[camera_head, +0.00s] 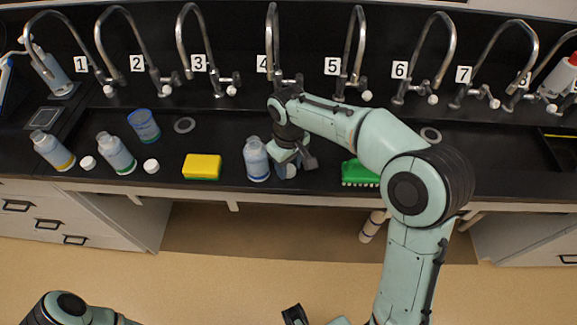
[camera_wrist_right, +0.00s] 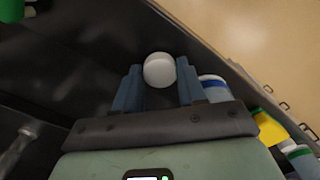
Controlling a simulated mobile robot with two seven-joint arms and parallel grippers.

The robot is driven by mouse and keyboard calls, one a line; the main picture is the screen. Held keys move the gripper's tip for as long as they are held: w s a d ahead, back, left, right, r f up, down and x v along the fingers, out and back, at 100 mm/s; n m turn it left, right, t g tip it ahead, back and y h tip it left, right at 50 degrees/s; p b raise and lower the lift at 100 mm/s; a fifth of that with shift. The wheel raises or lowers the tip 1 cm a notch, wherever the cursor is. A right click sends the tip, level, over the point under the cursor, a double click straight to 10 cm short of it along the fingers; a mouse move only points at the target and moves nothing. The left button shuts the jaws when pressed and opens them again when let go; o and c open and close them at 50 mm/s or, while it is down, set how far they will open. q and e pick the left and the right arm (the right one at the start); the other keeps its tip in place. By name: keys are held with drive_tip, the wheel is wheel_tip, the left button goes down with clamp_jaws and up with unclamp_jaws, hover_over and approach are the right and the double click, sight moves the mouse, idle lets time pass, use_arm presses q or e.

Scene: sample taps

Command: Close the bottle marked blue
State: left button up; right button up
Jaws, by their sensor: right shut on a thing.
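The bottle marked blue (camera_head: 257,160) stands upright near the front edge of the black counter, white with a blue band low down. In the right wrist view, part of the bottle (camera_wrist_right: 215,89) shows just beside the right finger. My right gripper (camera_head: 285,166) is just right of the bottle, low over the counter. In the wrist view its jaws (camera_wrist_right: 158,78) are shut on a round white cap (camera_wrist_right: 159,69). The cap appears apart from the bottle. The bottle's mouth is not clear in the head view. My left gripper is out of view.
Left of the blue bottle are a yellow sponge (camera_head: 202,167), a green-marked bottle (camera_head: 116,153), a yellow-marked bottle (camera_head: 52,151), loose caps (camera_head: 151,166) and a blue-tinted beaker (camera_head: 144,125). A green brush (camera_head: 359,173) lies right. Numbered taps line the back.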

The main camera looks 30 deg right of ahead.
sight(289, 169)
use_arm(q)
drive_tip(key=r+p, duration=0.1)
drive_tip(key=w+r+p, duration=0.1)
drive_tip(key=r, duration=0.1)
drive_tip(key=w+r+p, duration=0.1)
drive_tip(key=p, duration=0.1)
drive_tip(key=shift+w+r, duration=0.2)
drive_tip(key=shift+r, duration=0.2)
use_arm(e)
wheel_tip(289, 169, up, 19)
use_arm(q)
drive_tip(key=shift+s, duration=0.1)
